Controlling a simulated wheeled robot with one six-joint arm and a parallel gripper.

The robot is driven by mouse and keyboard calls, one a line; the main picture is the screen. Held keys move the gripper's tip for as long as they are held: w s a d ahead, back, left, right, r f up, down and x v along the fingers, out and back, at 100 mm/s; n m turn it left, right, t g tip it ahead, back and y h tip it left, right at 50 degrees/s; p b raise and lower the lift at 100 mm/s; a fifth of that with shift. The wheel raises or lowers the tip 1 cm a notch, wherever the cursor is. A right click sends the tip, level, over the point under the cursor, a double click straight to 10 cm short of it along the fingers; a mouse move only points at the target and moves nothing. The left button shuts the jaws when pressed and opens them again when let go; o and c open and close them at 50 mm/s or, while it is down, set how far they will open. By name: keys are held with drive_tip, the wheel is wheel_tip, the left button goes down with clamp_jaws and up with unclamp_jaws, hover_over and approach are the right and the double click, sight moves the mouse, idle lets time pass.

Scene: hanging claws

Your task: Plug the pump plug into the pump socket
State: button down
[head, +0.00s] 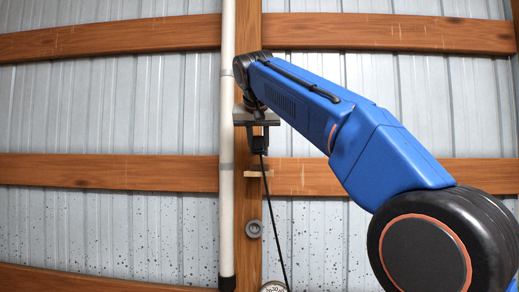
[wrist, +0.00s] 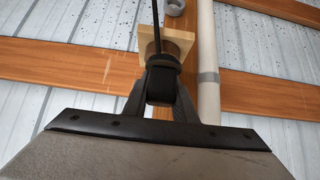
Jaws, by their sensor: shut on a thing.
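My gripper (head: 259,137) is in front of the wooden post, with its fingers pointing down. It is shut on a black plug (head: 259,146). In the wrist view the plug (wrist: 162,86) sits between the two dark fingers of the gripper (wrist: 163,74). A thin black cable (head: 270,200) runs down from the plug; it also shows in the wrist view (wrist: 156,22). I cannot make out the pump socket in either view.
A small pale wooden block (head: 258,174) is fixed to the post (head: 247,205) below the plug. A grey ring (head: 254,229) is lower on the post. A white pipe (head: 227,130) runs vertically just left. A round object (head: 273,287) is cut off at the bottom edge.

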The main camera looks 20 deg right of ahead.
drive_tip(key=s+a, duration=0.4)
drive_tip(key=s, duration=0.8)
drive_tip(key=shift+s, duration=0.25)
drive_tip(key=c, duration=2.2)
unclamp_jaws()
clamp_jaws()
drive_tip(key=shift+r, duration=0.4)
drive_tip(key=shift+s, duration=0.1)
